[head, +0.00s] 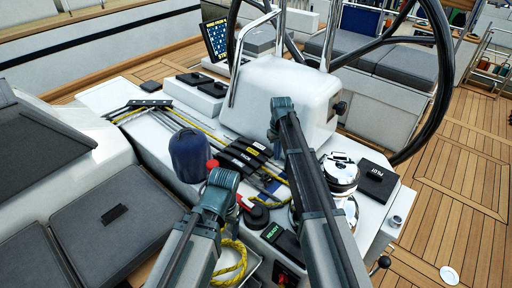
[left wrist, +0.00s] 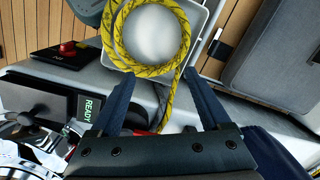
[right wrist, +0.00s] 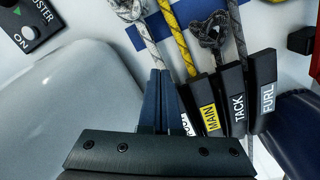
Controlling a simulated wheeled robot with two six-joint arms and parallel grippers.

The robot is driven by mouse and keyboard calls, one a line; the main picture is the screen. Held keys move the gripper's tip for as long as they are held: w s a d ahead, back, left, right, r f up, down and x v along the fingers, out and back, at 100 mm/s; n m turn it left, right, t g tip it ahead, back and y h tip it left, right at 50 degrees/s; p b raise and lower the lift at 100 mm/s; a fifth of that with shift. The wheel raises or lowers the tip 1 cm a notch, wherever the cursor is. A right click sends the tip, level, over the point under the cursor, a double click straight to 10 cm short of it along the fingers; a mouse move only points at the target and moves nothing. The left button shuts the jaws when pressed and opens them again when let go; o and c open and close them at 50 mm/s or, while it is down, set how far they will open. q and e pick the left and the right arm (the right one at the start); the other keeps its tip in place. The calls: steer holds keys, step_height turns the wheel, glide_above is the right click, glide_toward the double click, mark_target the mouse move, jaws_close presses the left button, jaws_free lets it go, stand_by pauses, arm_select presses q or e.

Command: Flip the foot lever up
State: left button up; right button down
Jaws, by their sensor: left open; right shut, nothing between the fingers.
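A row of black clutch levers (head: 243,155) lies side by side on the white console. In the right wrist view, three read MAIN (right wrist: 208,112), TACK (right wrist: 236,100) and FURL (right wrist: 264,95). The lever left of MAIN (right wrist: 196,93) has its label partly hidden by my finger; I cannot fully read it as the foot lever. My right gripper (right wrist: 160,73) is shut and empty, just left of that lever; contact is unclear. My left gripper (left wrist: 158,73) is open and empty, near the console's front (head: 222,175).
A dark blue covered winch (head: 188,154) stands left of the levers. A chrome winch (head: 341,172) is at right. Yellow rope (left wrist: 185,40) coils in a tray below my left gripper. The white pedestal (head: 275,92) and steering wheel (head: 440,80) rise behind.

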steer(key=shift+f+b, duration=0.3)
steer(key=shift+f+b, duration=0.3)
steer(key=shift+f, duration=0.05)
steer(key=shift+w+a, duration=0.45)
stand_by(0.7)
steer(key=shift+r, duration=0.1)
steer(key=shift+w+a+r+p, duration=0.1)
steer(key=shift+w+r+p, duration=0.05)
steer(key=shift+r+p, duration=0.4)
steer(key=shift+w+a+r+p, duration=0.1)
steer(key=shift+r+p, duration=0.35)
steer(key=shift+p, duration=0.05)
